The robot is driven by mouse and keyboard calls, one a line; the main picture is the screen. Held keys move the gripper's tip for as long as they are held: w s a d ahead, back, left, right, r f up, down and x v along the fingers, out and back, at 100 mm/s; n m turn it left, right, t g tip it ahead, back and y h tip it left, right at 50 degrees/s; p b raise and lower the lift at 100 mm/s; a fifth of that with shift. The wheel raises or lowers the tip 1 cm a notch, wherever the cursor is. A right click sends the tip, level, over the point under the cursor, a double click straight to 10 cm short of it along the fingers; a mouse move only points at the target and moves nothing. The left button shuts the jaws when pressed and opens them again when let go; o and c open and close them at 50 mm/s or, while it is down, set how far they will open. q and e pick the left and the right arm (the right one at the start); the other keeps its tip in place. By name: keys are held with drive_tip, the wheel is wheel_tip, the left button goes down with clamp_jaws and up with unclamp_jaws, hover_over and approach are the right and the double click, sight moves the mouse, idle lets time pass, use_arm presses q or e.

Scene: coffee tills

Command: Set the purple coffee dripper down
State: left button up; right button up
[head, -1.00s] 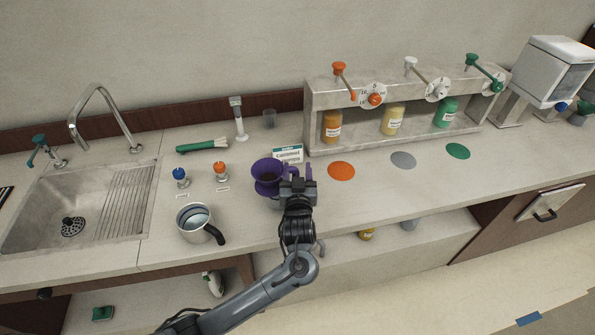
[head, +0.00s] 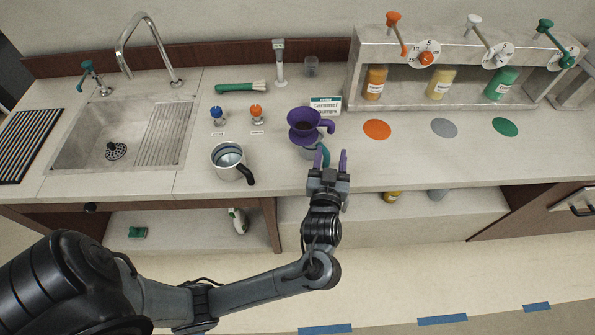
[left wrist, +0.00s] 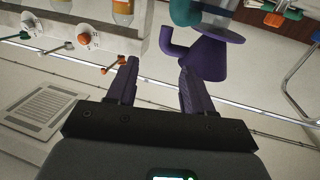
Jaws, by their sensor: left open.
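The dripper hides most of the cup. My left gripper (head: 329,166) is open and empty at the counter's front edge, just in front of the cup and apart from the dripper. In the left wrist view the dripper (left wrist: 207,57) appears beyond the open fingers, with the cup's teal handle (left wrist: 184,11) at the top. My right gripper is not in view.
A metal pitcher (head: 229,161) with a dark handle stands to the left. Blue and orange small items (head: 257,117) stand behind it. The sink (head: 120,140) is further left. A dispenser rack (head: 455,75) stands at the right, with coloured discs before it. The counter right of the cup is clear.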

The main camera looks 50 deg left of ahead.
use_arm(q)
drive_tip(key=s+d+f+m+g+h, duration=0.3)
drive_tip(key=s+d+f+m+h, duration=0.2)
drive_tip(key=f+h, duration=0.4)
drive_tip(key=s+f+m+g+h, duration=0.1)
drive_tip(key=s+f+m+g, duration=0.1)
drive_tip(key=s, duration=0.7)
drive_tip(key=s+f+m+g+h, duration=0.1)
drive_tip(key=s+g, duration=0.4)
drive_tip(key=s, duration=0.5)
wheel_tip(320, 180, down, 3)
drive_tip(key=shift+d+r+m+g, duration=0.1)
drive_tip(key=shift+d+m+g, duration=0.3)
drive_tip(key=shift+m, duration=0.4)
drive_tip(key=shift+w+d+r, duration=0.1)
wheel_tip(320, 180, up, 28)
drive_tip(key=p, duration=2.8)
drive_tip(key=shift+f, duration=0.25)
